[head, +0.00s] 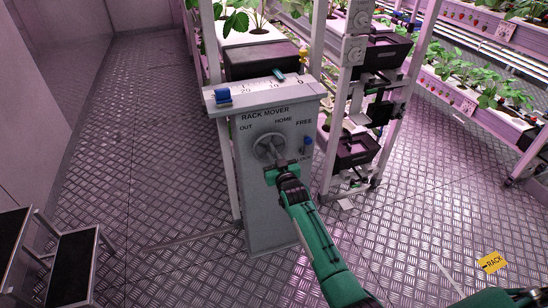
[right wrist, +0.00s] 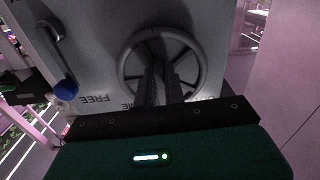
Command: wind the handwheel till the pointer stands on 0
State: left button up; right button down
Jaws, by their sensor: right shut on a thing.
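The grey handwheel (head: 258,143) is on the front of the cabinet marked RACK MOVER, under the words OUT and HOME. It also shows in the right wrist view (right wrist: 199,62). My right gripper (head: 277,168) is at its lower right; in the right wrist view its dark fingers (right wrist: 160,82) reach into the wheel and are shut on it. A white scale (head: 250,88) on top of the cabinet reads 20, 10 and 0 from left to right. A small teal marker (head: 279,75) sits near 10, and a blue block (head: 222,96) near 20; I cannot tell surely which is the pointer. My left gripper is out of view.
A lever with a blue knob (right wrist: 66,90) is beside the wheel, near the word FREE. Plant racks with black trays (head: 357,151) stand behind and right. A step stool (head: 73,262) is at lower left. The metal floor (head: 130,130) left of the cabinet is clear.

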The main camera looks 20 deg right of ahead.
jog(key=shift+f, duration=0.15)
jog(key=c, duration=1.5)
grip_release()
jog(key=s, duration=1.4)
jog(key=shift+d, duration=0.2)
jog(key=shift+w, duration=0.1)
